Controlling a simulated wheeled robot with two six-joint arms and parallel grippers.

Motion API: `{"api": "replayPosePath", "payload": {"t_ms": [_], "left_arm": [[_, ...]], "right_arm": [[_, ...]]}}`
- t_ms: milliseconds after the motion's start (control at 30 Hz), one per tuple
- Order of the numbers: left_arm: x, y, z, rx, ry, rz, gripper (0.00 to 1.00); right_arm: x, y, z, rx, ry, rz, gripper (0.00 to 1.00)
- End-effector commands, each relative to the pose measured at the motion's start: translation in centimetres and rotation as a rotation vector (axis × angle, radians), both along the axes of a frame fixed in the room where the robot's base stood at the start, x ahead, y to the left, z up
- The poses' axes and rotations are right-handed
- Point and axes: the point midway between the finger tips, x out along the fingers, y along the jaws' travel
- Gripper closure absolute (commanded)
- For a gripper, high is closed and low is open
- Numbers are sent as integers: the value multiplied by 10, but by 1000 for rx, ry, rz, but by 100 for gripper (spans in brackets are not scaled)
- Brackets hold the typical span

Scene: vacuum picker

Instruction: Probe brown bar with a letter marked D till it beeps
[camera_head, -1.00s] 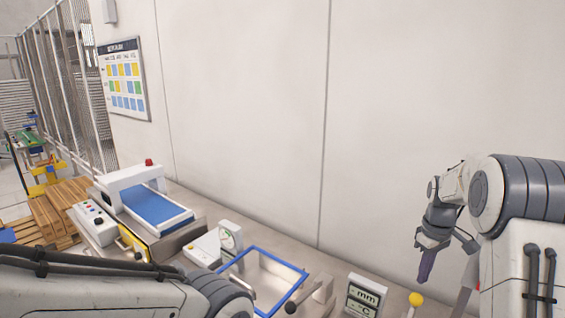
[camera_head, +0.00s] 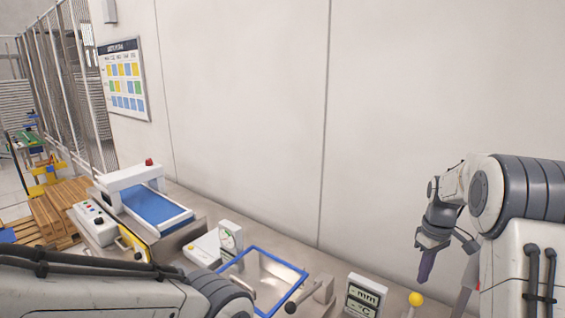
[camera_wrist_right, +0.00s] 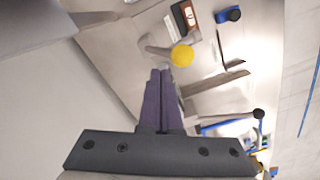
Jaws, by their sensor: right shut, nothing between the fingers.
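No brown bar with a letter D can be made out in either view. A display unit (camera_head: 365,297) marked mm and °C stands at the bottom of the head view. A yellow ball (camera_head: 415,299) on a short stem is to its right; the ball also shows in the right wrist view (camera_wrist_right: 182,55), beyond the fingertips and apart from them. My right gripper (camera_head: 425,279) points down above the bench, its purple fingers shut and empty; they show in the right wrist view (camera_wrist_right: 161,72). My left arm crosses the lower left, its gripper out of view.
A blue-rimmed tray (camera_head: 293,304) and a round-dial gauge (camera_head: 230,238) are on the bench. A white machine with a blue belt (camera_head: 160,208) is further left. A plain wall (camera_head: 420,90) stands behind. A grey-brown bar-like part (camera_wrist_right: 220,86) lies near the yellow ball.

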Motion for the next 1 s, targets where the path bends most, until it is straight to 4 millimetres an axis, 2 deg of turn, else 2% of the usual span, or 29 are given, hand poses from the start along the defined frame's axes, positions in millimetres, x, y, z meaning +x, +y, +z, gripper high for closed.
{"api": "replayPosePath", "payload": {"t_ms": [567, 1000], "left_arm": [[0, 0, -1, 0, 0, 0, 100], [0, 0, -12, 0, 0, 0, 100]], "right_arm": [[0, 0, -1, 0, 0, 0, 100], [0, 0, -21, 0, 0, 0, 100]]}}
